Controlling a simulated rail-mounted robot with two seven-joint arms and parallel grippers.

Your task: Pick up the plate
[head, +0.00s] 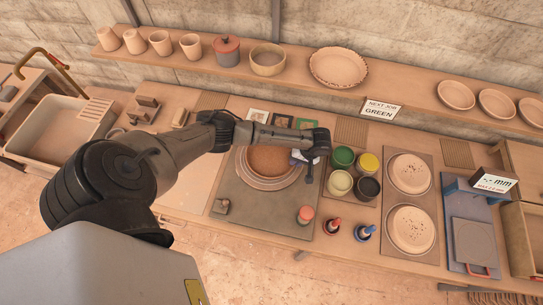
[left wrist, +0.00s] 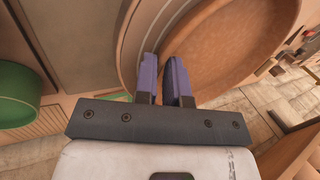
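A round plate (head: 268,161) with a brown-orange inside and a paler rim lies on a round base in the middle of the bench. It fills the upper middle of the left wrist view (left wrist: 235,45). My left gripper (head: 305,158) reaches over from the left and is at the plate's right edge. In the left wrist view its two purple fingers (left wrist: 162,75) stand close together with the plate's rim between them, so it looks shut on the rim. The fingertips are small and partly hidden in the head view. My right gripper is not in view.
Several paint pots, including a green one (head: 343,157), stand close right of my left gripper. Two speckled plates (head: 411,229) lie farther right. A shelf (head: 210,66) with cups and dishes runs along the back.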

